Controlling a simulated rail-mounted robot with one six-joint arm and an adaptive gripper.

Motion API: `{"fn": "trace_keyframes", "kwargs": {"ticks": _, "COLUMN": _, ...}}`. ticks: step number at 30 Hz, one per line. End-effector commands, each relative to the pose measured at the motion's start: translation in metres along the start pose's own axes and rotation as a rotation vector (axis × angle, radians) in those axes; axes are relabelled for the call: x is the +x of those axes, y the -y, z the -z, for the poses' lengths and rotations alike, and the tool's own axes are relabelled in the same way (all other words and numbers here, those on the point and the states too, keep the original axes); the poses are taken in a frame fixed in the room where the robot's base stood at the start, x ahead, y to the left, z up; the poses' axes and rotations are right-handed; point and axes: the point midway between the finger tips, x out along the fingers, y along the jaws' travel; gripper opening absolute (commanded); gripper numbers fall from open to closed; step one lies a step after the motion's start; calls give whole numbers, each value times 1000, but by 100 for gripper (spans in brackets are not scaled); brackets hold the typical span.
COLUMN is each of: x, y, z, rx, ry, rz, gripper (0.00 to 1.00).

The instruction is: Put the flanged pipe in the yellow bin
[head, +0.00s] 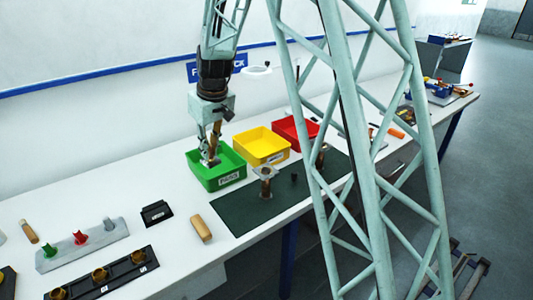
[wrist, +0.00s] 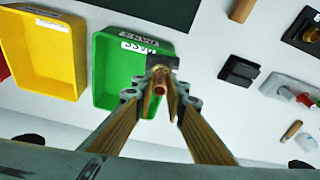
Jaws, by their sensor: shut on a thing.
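My gripper (head: 211,158) is over the green bin (head: 222,184), with its fingertips low at the bin's opening in the head view. In the wrist view my gripper (wrist: 160,97) is shut on a small coppery, brass-coloured piece (wrist: 159,77); its full shape is partly hidden by the fingers. The yellow bin (head: 262,158) stands right of the green one, and its inside looks empty. It also shows in the wrist view (wrist: 76,85). A brown pipe with a wide grey flange on top (head: 265,180) stands upright on the dark green mat, apart from my gripper.
A red bin (head: 313,133) stands beyond the yellow one. The dark green mat (head: 240,220) also holds a small dark part (head: 294,178) and another brownish upright part (head: 321,155). A wooden block (head: 201,228), a black block (head: 156,213) and fixture trays lie nearer left.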

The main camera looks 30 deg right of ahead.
Motion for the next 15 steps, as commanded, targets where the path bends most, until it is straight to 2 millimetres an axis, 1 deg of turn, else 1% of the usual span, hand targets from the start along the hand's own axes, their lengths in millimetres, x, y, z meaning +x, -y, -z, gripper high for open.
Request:
{"fn": "trace_keyframes", "kwargs": {"ticks": 11, "x": -1, "y": -1, "z": 1, "rx": 1, "ry": -1, "rz": 0, "gripper": 0}}
{"fn": "trace_keyframes", "kwargs": {"ticks": 15, "x": -1, "y": -6, "z": 3, "rx": 4, "ry": 0, "rz": -1, "gripper": 0}}
